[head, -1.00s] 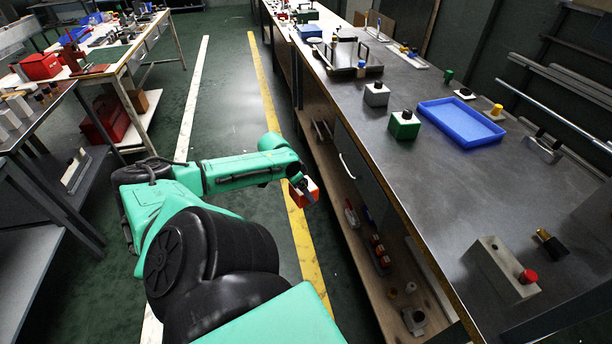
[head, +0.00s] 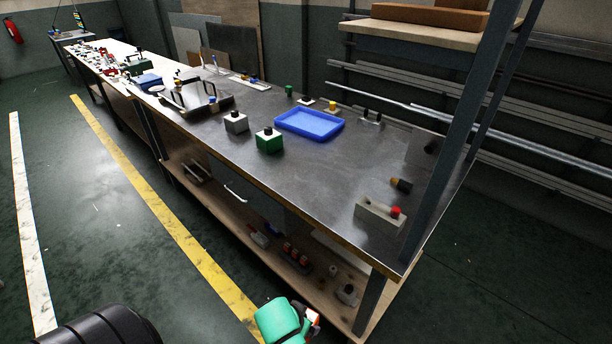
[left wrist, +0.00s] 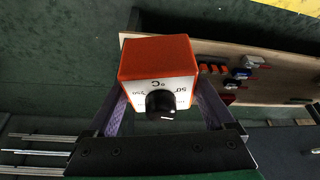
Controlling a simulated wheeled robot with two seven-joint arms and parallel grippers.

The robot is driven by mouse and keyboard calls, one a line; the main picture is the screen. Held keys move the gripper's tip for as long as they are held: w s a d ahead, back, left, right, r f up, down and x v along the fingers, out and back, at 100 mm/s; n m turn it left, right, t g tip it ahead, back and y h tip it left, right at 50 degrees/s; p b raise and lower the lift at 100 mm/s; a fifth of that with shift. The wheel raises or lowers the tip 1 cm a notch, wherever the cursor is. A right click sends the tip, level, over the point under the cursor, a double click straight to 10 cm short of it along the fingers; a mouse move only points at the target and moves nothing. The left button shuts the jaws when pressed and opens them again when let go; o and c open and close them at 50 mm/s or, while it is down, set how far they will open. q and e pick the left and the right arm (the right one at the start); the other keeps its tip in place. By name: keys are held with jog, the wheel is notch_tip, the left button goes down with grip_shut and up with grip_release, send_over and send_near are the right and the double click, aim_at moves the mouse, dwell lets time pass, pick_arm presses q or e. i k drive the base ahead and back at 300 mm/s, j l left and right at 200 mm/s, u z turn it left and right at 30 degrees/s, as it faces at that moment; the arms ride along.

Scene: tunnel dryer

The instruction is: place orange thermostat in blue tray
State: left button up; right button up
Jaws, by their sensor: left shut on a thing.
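The orange thermostat is a box with a white dial face and a black knob, seen close up in the left wrist view (left wrist: 155,58). My left gripper (left wrist: 162,95) is shut on it, one finger on each side. In the head view my left gripper (head: 311,318) is at the bottom edge, mostly hidden by its own wrist, low beside the bench. The blue tray (head: 309,135) lies on the metal bench top, beyond the gripper, and looks empty. My right gripper is not in view.
On the bench top (head: 320,180), a green box (head: 269,141) and a grey box (head: 236,122) stand left of the tray. The lower shelf holds small parts.

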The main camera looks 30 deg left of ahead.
aim_at(320, 129)
jog(key=j+z, duration=0.75)
jog(key=z, duration=0.2)
jog(key=k+j+z, duration=0.15)
jog(key=j+z, duration=0.15)
jog(key=z, duration=0.15)
